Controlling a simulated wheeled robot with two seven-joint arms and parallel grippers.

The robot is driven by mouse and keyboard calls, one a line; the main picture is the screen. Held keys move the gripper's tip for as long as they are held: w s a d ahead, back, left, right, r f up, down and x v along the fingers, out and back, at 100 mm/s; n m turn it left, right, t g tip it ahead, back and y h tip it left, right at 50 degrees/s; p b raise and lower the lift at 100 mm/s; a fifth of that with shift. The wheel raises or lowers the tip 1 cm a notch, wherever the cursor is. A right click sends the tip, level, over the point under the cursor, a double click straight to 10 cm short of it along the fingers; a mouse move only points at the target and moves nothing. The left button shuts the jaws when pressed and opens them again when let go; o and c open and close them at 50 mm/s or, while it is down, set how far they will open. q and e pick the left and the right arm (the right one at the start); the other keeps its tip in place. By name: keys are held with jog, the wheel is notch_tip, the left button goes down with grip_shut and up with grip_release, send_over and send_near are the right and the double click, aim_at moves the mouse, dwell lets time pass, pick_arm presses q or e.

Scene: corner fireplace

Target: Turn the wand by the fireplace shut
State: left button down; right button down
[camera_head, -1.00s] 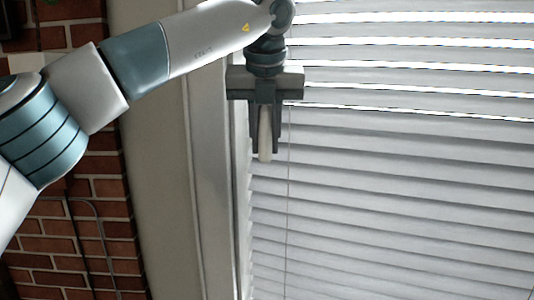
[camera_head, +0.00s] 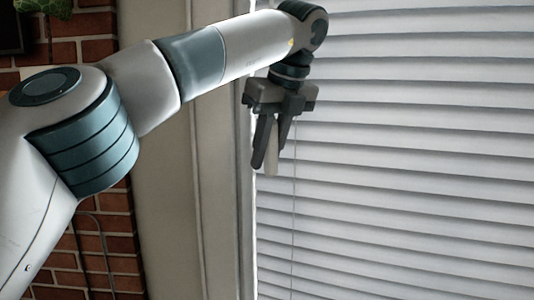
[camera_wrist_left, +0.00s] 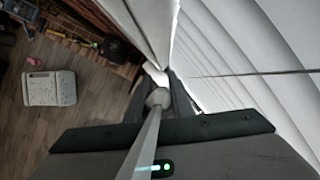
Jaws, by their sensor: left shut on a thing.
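The wand (camera_head: 271,166) is a pale rod hanging at the left edge of the white window blind (camera_head: 400,170). My left gripper (camera_head: 269,152) points down in front of the blind's left side and is shut on the wand, whose lower tip shows between the fingers. In the left wrist view the wand (camera_wrist_left: 142,145) runs up between the fingers of my left gripper (camera_wrist_left: 160,95). The blind's slats are tilted, with no bright gaps between them in the head view. My right gripper is out of view.
The pale window frame (camera_head: 215,220) stands just left of the wand. A brick wall (camera_head: 108,235) is farther left. A thin cord (camera_head: 294,210) hangs before the slats. A speckled white block-like seat (camera_wrist_left: 50,88) stands on the wooden floor.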

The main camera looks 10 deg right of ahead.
pick_arm(q)
jog(key=c, duration=1.6)
grip_release()
jog(key=shift+o, duration=0.2)
jog(key=p+v, duration=1.1)
jog(key=v, duration=0.6)
jog(key=shift+r, duration=0.25)
jog(key=shift+f, duration=0.1)
